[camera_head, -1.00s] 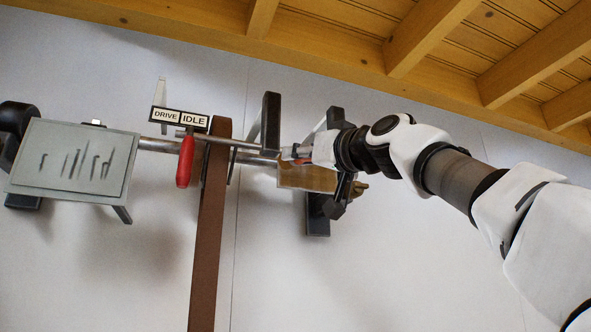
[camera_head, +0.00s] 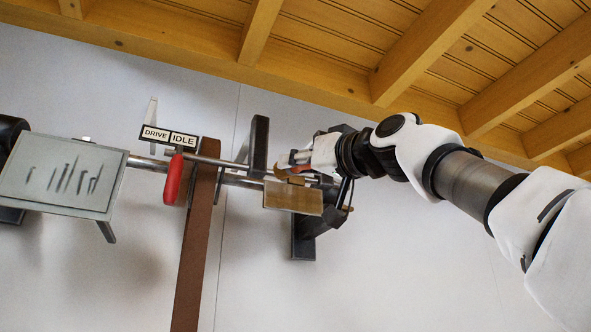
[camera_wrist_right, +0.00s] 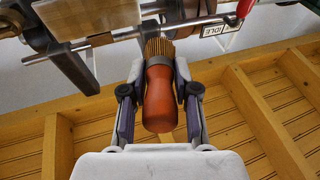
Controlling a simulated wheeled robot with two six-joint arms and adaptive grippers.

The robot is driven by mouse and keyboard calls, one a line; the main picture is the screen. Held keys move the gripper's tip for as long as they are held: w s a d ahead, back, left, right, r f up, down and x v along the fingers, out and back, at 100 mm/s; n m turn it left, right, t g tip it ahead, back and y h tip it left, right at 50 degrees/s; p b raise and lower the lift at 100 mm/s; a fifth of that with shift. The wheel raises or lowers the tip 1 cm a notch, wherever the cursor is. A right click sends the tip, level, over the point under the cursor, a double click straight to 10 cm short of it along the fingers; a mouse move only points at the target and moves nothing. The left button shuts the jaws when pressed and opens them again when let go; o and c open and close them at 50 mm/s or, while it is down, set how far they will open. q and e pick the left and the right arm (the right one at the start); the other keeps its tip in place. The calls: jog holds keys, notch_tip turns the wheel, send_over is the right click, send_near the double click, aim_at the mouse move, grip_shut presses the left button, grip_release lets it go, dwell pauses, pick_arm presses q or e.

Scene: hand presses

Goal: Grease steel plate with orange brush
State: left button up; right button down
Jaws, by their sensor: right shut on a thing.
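An orange-handled brush (camera_wrist_right: 160,95) with tan bristles sits between the fingers of my right gripper (camera_wrist_right: 158,100) in the right wrist view, which is shut on its handle. Its bristles point away from the palm, toward the shaft. In the head view the right gripper (camera_head: 305,162) is above a tan plate (camera_head: 293,197) at the shaft's right end. I cannot tell if the bristles touch anything. A grey plate with dark strokes (camera_head: 62,175), steel-looking, stands at the left, well away from the gripper. My left gripper does not show.
A metal shaft (camera_head: 238,182) runs across, with a brown belt (camera_head: 197,240) hanging from it. A red-handled lever (camera_head: 172,180) hangs under a DRIVE/IDLE sign (camera_head: 168,136). Dark brackets (camera_head: 259,145) stand near the gripper. The pale wall below is clear.

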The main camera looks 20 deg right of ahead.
jog(key=shift+w, duration=0.15)
dwell(0.3)
jog(key=w+p, duration=0.1)
jog(key=w, duration=0.1)
jog(key=w+p, duration=0.1)
jog(key=w, duration=0.1)
jog(key=w+r+p, duration=0.1)
jog(key=w+p, duration=0.1)
jog(key=shift+a, duration=0.1)
jog(key=shift+w+p, duration=0.3)
jog(key=shift+w, duration=0.4)
jog(key=shift+w+p, duration=0.4)
jog(key=shift+w, duration=0.25)
